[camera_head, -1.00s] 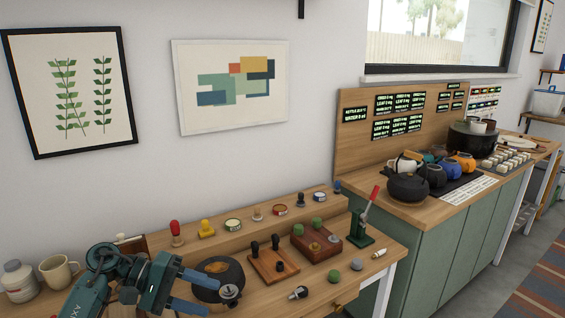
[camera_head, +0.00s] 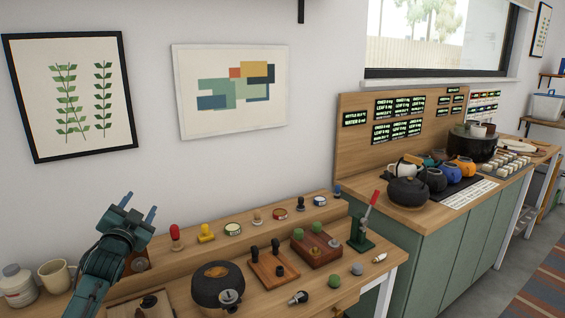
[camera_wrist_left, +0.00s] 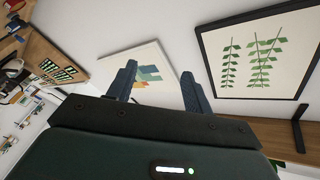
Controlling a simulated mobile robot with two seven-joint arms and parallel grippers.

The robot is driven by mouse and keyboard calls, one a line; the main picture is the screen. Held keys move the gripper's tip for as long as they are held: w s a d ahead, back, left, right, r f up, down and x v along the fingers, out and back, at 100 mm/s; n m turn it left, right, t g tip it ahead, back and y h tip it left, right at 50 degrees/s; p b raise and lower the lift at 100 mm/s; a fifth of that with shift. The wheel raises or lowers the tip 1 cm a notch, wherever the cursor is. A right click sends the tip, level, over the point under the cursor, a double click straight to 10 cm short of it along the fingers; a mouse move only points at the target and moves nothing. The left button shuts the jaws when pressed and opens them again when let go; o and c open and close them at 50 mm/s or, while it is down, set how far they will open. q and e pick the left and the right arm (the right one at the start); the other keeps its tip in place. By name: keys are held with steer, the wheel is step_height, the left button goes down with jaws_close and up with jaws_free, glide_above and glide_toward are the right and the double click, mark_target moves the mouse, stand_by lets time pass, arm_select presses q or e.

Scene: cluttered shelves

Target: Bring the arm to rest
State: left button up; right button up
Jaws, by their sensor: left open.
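My left gripper (camera_head: 139,211) is raised above the left part of the wooden workbench (camera_head: 283,295), with its blue fingers pointing up and apart. It is open and holds nothing. In the left wrist view its two fingers (camera_wrist_left: 157,84) stand apart with the wall and the framed pictures beyond them. My right gripper is in neither view.
A white jar (camera_head: 18,287) and a cream mug (camera_head: 57,275) stand left of my arm.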

arm_select(q)
steer(key=s+d+f+n+g+h, duration=0.1)
steer(key=s+d+f, duration=0.2)
steer(key=f, duration=0.4)
steer(key=s+d+f+n+g, duration=0.1)
steer(key=s+d+f+g, duration=0.1)
steer(key=s+f, duration=0.4)
steer(key=s+d+f+n+g+h, duration=0.1)
steer(key=s+d+f+g, duration=0.1)
steer(key=s+d+f, duration=0.3)
step_height(320, 180, down, 4)
steer(key=shift+d+r+h, duration=0.1)
steer(key=shift+r+h, duration=0.1)
steer(key=shift+h, duration=0.1)
steer(key=s+d+f+g+h, duration=0.1)
steer(key=s+d+f, duration=0.3)
steer(key=s, duration=0.8)
steer(key=s+d+f+n+g+h, duration=0.1)
steer(key=s+d+f, duration=0.3)
steer(key=s, duration=0.9)
steer(key=d+g, duration=0.1)
steer(key=d, duration=0.1)
steer(key=shift+s+d+g, duration=0.3)
steer(key=shift+d+g, duration=0.05)
steer(key=shift+g, duration=0.05)
